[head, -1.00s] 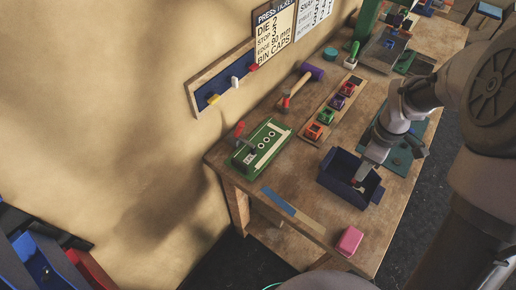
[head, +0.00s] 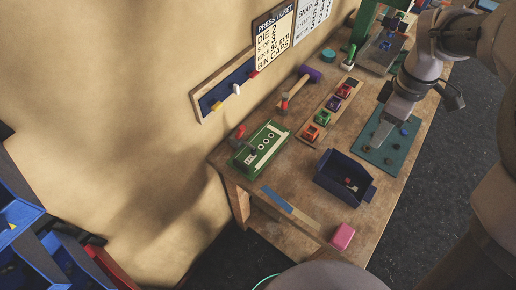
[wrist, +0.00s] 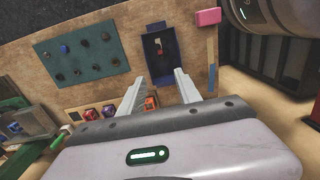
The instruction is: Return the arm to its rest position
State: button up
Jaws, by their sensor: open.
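My gripper (head: 376,143) is above the teal mat (head: 367,151) in the head view, open and with nothing between its fingers. In the wrist view its two fingers (wrist: 160,92) stand apart, and the bench shows beyond them. The dark blue bin (head: 331,183) sits on the bench to the lower left of my gripper, with a small reddish and pale item (head: 349,184) inside. The bin also shows in the wrist view (wrist: 174,65), just beyond the fingertips in the picture.
Several small dark pieces lie on the mat. A wooden rack (head: 307,136) of coloured blocks, a green fixture (head: 262,146), a mallet (head: 298,90) and a pink block (head: 342,236) are on the bench. A green press (head: 366,20) stands at the far end.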

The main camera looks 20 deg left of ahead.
jog(key=s+a+f+m+t+y+b, duration=0.1)
jog(key=s+a+m+t+b, duration=0.1)
jog(key=s+m+b, duration=0.4)
jog(key=s+a+f+m+t+y+b, duration=0.1)
jog(key=s+m+t+b, duration=0.3)
jog(key=s+m, duration=0.8)
jog(key=shift+s+a+f+m+b, duration=0.4)
jog(key=shift+s+f+b, duration=0.45)
jog(key=shift+b, duration=0.15)
